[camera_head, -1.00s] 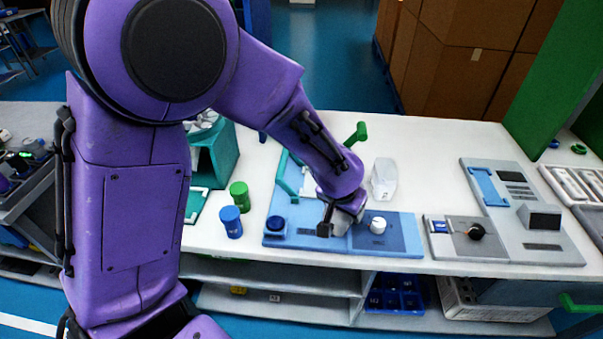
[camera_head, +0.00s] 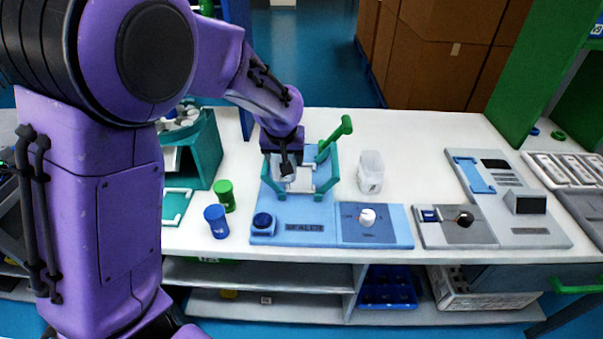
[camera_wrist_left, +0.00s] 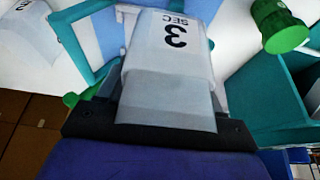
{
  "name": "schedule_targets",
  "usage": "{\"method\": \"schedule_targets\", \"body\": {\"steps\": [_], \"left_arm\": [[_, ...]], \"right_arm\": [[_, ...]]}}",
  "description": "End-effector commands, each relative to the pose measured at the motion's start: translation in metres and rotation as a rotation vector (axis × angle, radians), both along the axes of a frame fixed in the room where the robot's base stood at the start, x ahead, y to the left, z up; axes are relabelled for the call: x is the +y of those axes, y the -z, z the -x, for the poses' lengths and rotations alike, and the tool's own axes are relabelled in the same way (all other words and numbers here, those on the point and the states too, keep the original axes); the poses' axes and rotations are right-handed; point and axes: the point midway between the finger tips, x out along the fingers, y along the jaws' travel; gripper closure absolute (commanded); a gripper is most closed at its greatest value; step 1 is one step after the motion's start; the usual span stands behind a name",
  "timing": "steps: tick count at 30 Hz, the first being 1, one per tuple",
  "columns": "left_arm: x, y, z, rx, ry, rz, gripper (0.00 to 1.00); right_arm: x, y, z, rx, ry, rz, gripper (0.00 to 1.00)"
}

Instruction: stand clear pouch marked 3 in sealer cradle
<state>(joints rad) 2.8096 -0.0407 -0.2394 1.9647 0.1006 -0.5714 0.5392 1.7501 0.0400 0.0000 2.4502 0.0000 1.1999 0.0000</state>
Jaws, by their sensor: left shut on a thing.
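My left gripper (camera_head: 288,171) is shut on the clear pouch marked 3 (camera_wrist_left: 168,70), whose "3 SEC" print shows upside down in the wrist view. In the head view the pouch (camera_head: 301,183) shows only in part, beside the fingers. The gripper is at the teal-framed cradle of the blue sealer (camera_head: 305,228), near its left post. The sealer's green lever (camera_head: 335,138) is raised. Whether the pouch touches the cradle I cannot tell. My right gripper is not in view.
Another clear pouch (camera_head: 370,172) stands right of the sealer. A dial panel (camera_head: 385,238) joins the sealer's right side. Blue (camera_head: 216,221) and green (camera_head: 225,195) canisters stand to the left, by a teal bin (camera_head: 204,155). The white table behind the sealer is clear.

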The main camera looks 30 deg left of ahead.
Motion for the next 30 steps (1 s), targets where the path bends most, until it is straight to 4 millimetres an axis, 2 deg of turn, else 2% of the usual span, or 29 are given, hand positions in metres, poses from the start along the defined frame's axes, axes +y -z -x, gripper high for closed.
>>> {"method": "schedule_targets", "body": {"steps": [5,9,12,16,21,30], "left_arm": [[0.006,0.019,-0.043,0.004,0.001,0.001,0.68],[0.008,0.050,-0.067,0.003,0.001,0.001,0.68],[0.010,0.064,-0.078,0.001,0.001,0.000,0.68],[0.012,0.076,-0.088,0.002,0.001,0.001,0.68],[0.012,0.102,-0.088,0.002,0.001,0.001,0.68],[0.011,0.107,-0.088,0.000,0.001,0.000,0.68]], "right_arm": [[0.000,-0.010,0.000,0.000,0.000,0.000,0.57],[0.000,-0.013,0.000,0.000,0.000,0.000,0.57],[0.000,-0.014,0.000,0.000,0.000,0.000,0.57],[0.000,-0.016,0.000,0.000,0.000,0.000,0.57],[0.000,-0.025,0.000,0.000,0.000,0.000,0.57],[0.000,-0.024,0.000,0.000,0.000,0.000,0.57]]}}
